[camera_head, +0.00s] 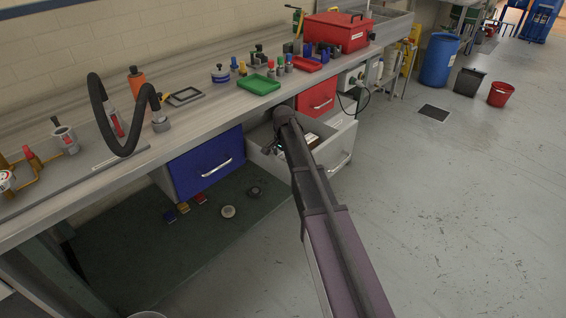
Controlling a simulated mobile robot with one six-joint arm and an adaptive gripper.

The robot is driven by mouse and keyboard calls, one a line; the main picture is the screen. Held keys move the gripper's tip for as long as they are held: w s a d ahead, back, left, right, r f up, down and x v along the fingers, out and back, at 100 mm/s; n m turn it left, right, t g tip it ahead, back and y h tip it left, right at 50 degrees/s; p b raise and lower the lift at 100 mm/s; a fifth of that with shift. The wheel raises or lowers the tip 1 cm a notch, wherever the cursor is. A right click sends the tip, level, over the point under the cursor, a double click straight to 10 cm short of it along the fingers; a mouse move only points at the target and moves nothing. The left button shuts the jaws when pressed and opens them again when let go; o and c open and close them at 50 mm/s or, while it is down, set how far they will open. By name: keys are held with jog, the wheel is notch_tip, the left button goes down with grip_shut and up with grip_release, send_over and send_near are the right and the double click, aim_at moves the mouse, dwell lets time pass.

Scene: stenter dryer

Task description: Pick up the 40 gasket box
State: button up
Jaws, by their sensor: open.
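A grey drawer (333,157) under the workbench stands pulled out. In it I see a small pale and brown item (314,142), partly hidden by my arm. It may be the 40 gasket box, but no label is readable at this size. My arm reaches from the lower right up to the drawer. My gripper (270,149) is small and dark at the drawer's left side, open, over or just inside the drawer; I cannot tell which. I see nothing held in it.
The long workbench (205,118) carries a red toolbox (336,33), a green tray (258,84) and several small items. A shut blue drawer (206,166) is left of the open one, a red drawer (317,97) behind it.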

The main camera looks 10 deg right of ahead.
jog(key=c, duration=1.1)
jog(key=shift+r, duration=0.1)
notch_tip(320, 180, up, 10)
jog(key=p, duration=1)
dwell(0.3)
